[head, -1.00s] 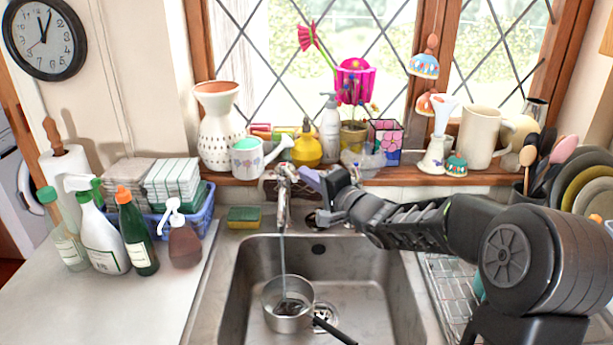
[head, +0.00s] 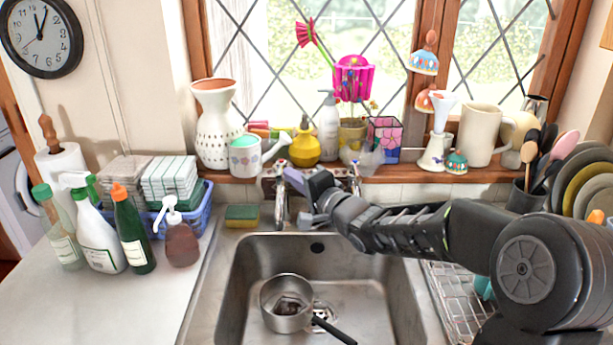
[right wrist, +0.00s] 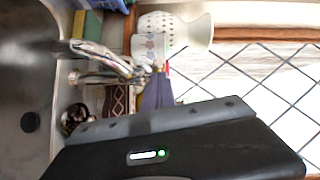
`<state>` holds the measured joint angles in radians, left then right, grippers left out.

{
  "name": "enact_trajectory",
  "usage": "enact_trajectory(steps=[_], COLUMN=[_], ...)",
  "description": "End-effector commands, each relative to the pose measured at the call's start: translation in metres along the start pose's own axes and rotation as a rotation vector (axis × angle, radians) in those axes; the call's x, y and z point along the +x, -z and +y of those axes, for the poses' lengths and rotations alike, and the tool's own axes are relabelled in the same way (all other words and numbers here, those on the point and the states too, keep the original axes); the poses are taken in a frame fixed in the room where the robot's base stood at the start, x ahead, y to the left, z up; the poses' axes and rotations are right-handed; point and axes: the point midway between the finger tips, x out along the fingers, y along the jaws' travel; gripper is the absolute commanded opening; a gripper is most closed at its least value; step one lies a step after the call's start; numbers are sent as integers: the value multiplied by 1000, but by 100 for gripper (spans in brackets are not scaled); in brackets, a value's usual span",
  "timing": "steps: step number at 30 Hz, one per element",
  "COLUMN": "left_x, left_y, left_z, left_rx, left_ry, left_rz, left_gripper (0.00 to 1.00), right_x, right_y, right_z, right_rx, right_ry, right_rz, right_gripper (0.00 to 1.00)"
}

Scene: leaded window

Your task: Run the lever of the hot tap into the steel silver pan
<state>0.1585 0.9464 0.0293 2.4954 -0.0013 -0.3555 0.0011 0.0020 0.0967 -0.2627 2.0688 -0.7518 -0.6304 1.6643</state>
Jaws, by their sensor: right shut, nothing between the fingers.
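The chrome hot tap (head: 281,208) stands behind the sink, its lever top with a red mark (head: 281,164). The tap also shows in the right wrist view (right wrist: 102,57). No water stream shows below the spout. The steel silver pan (head: 286,321) sits upright in the sink, below and in front of the spout, its black handle (head: 334,331) pointing to the lower right. My right gripper (head: 300,180) is shut and empty, its fingertips close beside the tap's lever; I cannot tell whether they touch. A purple finger shows in the right wrist view (right wrist: 157,92). My left gripper is not in view.
A second tap (head: 355,178) stands partly behind my right arm. A watering can (head: 246,157), a yellow bottle (head: 305,147) and a white vase (head: 216,130) stand on the sill close behind the tap. A sponge (head: 242,216) lies left of it. The left counter's front is clear.

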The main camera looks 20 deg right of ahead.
Motion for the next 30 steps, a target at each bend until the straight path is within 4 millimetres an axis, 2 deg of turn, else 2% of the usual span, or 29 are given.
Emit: enact_trajectory(steps=[1, 8, 18, 21, 30], left_x=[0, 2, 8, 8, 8], left_y=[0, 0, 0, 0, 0], left_z=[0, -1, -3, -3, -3], left_rx=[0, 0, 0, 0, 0], left_ry=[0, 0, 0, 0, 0], left_rz=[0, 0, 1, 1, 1], left_gripper=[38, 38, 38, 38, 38], right_x=[2, -9, -64, -74, -80], right_y=[-10, -10, 0, 1, 2], right_z=[0, 0, 1, 1, 2], right_rx=[-2, -1, 0, 0, 2], right_ry=[0, 1, 1, 1, 0], right_rz=[-20, -20, -3, -1, 0], right_gripper=[0, 0, 0, 0, 0])
